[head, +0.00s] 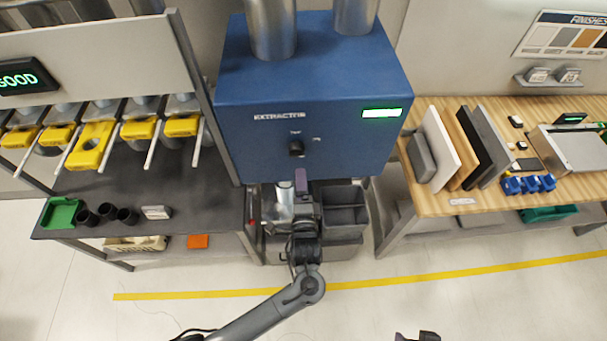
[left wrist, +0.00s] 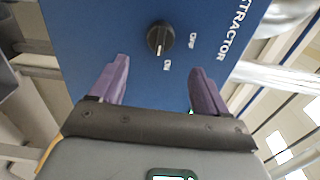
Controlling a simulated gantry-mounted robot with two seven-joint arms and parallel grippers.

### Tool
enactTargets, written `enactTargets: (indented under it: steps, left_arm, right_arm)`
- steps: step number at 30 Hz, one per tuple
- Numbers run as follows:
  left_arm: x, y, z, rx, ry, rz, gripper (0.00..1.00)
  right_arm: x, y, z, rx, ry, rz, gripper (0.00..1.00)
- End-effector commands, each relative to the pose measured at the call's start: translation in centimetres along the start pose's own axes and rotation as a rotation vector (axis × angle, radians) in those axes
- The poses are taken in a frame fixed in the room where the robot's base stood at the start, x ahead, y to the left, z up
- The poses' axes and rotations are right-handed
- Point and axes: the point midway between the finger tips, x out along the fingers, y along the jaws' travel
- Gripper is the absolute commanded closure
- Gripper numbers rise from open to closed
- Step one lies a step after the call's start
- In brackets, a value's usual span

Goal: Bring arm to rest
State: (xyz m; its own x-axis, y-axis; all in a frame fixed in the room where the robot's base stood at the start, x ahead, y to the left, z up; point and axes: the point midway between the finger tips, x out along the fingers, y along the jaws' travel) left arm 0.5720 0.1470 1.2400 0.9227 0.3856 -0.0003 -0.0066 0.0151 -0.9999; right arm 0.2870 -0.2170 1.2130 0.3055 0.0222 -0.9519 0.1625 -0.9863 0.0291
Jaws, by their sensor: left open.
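My left gripper (head: 301,182) is open and empty, with its purple fingers in front of the lower front of the blue extractor (head: 345,145). In the left wrist view, the open fingers (left wrist: 158,85) stand apart on either side of a dark round knob (left wrist: 160,38), clear of it. The knob's white mark points towards the ON label. The knob also shows in the head view (head: 296,147), just above the fingers. My left arm reaches in from the bottom of the head view. My right gripper does not show clearly; only a small dark part is at the bottom edge.
A lit green display (head: 381,113) is on the extractor. Left is a dark bench (head: 200,190) with yellow tools (head: 91,148) hanging above it. Right is a wooden bench (head: 432,201) with upright panels (head: 441,148). The floor in front, with a yellow line (head: 460,275), is clear.

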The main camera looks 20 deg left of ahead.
Motion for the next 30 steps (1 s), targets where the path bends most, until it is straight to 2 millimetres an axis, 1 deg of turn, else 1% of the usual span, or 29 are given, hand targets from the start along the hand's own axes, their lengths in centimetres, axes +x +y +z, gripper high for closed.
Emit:
enactTargets:
  steps: [5, 8, 11, 13, 15, 17, 18, 20, 21, 23, 26, 30]
  left_arm:
    - [-0.2, 0.3, 0.1, 0.002, 0.0, 0.006, 0.24]
    - [-1.1, 1.8, 0.5, 0.014, 0.0, 0.03, 0.24]
    - [-2.5, 4.4, 1.9, 0.039, -0.008, 0.073, 0.24]
    - [-3.9, 6.5, 3.9, 0.054, -0.029, 0.112, 0.24]
    - [-5.4, 8.1, 6.6, 0.051, -0.049, 0.152, 0.24]
    - [-6.6, 9.2, 8.7, 0.029, -0.047, 0.207, 0.24]
    - [-7.4, 9.9, 10.0, -0.012, -0.041, 0.264, 0.24]
    - [-8.6, 10.6, 11.7, -0.111, -0.024, 0.363, 0.24]
    - [-9.4, 10.8, 12.6, -0.189, -0.013, 0.434, 0.24]
    - [-10.7, 10.6, 13.7, -0.315, -0.001, 0.543, 0.24]
    - [-13.0, 9.2, 14.7, -0.505, 0.0, 0.724, 0.24]
    - [-16.4, 6.0, 15.7, -0.697, -0.064, 0.95, 0.24]
  right_arm:
    - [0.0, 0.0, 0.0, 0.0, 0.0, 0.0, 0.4]
    - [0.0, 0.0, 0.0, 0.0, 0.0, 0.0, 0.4]
    - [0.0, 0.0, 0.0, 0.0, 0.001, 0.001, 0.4]
    - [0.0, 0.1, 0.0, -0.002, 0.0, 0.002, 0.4]
    - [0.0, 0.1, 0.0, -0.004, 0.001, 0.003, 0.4]
    - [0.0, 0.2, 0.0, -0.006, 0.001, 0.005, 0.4]
    - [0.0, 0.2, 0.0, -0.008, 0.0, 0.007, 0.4]
    - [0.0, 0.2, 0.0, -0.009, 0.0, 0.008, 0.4]
    - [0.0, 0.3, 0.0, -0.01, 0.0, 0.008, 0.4]
    - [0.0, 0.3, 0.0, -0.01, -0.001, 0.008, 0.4]
    - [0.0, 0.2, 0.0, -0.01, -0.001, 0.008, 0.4]
    - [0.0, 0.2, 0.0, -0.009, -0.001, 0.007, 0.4]
